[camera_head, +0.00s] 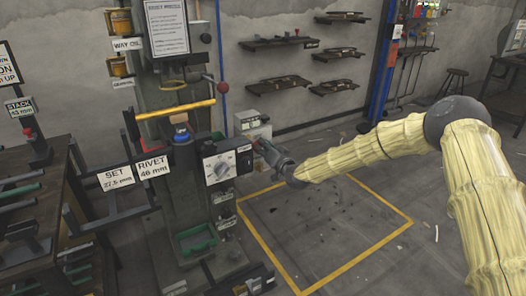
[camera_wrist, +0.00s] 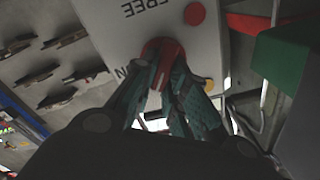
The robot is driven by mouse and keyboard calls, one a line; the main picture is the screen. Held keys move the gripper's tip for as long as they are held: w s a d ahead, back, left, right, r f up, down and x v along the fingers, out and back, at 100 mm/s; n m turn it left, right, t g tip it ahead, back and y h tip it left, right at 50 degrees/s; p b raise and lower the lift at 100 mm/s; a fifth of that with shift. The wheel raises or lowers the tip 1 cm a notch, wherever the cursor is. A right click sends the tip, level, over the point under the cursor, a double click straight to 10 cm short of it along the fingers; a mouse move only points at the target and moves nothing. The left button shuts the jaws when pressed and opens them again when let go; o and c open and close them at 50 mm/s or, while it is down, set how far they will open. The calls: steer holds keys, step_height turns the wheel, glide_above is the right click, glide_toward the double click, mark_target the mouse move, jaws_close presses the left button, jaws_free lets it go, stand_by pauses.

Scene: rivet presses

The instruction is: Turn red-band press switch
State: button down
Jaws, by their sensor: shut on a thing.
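The rivet press (camera_head: 165,75) stands left of centre in the head view. My gripper (camera_head: 262,146) reaches in from the right, beside the press's control boxes. In the wrist view my gripper (camera_wrist: 168,72) is shut on a red switch knob (camera_wrist: 160,47), which sticks out of a white panel (camera_wrist: 130,35). The panel carries the word "FREE" and part of another word, mostly hidden by the fingers. The fingers hide the knob's sides, so its exact angle is hard to tell. I cannot make out a red band clearly.
A dial box (camera_head: 219,166) faces front, just left of my gripper. A red button (camera_wrist: 195,13) and an orange button (camera_wrist: 208,86) sit near the knob.

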steer(key=m+b, duration=0.2)
steer(key=m, duration=0.1)
steer(key=m+b, duration=0.2)
steer(key=m, duration=0.2)
steer(key=f+m+b, duration=0.1)
steer(key=m+b, duration=0.1)
steer(key=m, duration=0.1)
steer(key=shift+w+d+f+m+b, duration=0.1)
steer(key=shift+d+m+b, duration=0.15)
steer(key=shift+m+b, duration=0.15)
stand_by(0.4)
steer(key=c, duration=1.4)
jaws_free()
steer(key=shift+c, duration=0.2)
steer(key=v, duration=1.2)
